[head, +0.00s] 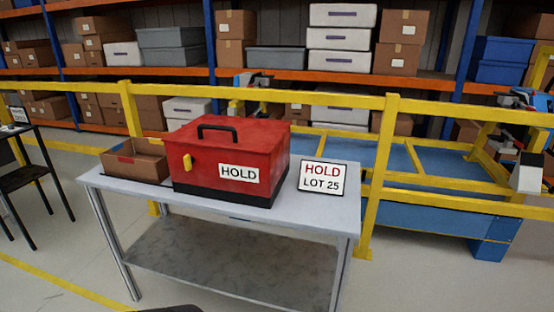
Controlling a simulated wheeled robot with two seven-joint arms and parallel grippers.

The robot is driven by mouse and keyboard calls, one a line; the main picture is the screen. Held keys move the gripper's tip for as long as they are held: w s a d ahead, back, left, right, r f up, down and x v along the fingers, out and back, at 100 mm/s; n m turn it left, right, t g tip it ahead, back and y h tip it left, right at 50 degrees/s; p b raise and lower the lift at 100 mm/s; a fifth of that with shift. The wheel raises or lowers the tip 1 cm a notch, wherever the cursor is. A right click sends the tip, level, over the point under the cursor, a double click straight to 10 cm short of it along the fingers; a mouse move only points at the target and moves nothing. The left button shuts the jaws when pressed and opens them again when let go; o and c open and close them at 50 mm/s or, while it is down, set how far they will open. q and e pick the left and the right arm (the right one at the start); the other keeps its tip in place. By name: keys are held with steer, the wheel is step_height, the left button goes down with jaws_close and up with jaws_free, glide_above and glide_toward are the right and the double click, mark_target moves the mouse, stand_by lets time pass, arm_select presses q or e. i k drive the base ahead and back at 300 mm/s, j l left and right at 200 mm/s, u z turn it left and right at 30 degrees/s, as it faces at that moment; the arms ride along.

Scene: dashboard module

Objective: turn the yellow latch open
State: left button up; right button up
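The yellow latch (187,162) is a small upright tab on the front of the red box (228,142), left of the white HOLD label (238,173). The box has a black handle (218,130) on its lid and a black base band. Its lid looks shut. The box stands on a grey table (325,210). Neither of my grippers shows in the head view.
An open cardboard box (135,160) stands left of the red box. A HOLD LOT 25 sign (321,178) stands to its right. A yellow rail (330,101) runs behind the table. A black chair (32,185) is at the left. The table's front strip is clear.

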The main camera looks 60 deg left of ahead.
mark_target(189, 160)
steer(key=u, duration=0.4)
steer(key=i+l+u, duration=0.1)
steer(key=u, duration=0.35)
steer(key=l+u, duration=0.15)
steer(key=u, duration=0.25)
steer(key=l+u, duration=0.1)
steer(key=u, duration=0.35)
steer(key=l+u, duration=0.15)
steer(key=u, duration=0.25)
steer(key=l+u, duration=0.1)
steer(key=u, duration=0.35)
